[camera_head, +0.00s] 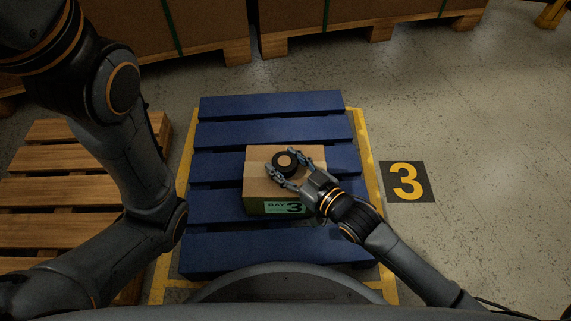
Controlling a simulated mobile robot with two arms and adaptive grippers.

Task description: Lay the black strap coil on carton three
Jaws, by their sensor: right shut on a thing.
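The carton (260,195) with a green "BAY 3" label sits on a blue pallet. The black strap coil (287,154) is a small dark ring with a tan centre, over the top of the carton. My right gripper (283,171) reaches in from the lower right and is shut on the coil, one finger on each side. I cannot tell whether the coil touches the carton's top. My left arm comes in from the left, and its gripper is not in view.
The blue pallet (270,131) stands inside a yellow floor outline. A floor sign with a yellow 3 (407,181) lies to its right. An empty wooden pallet (60,195) is at the left. Large strapped boxes on pallets (335,22) line the back. Floor at the right is clear.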

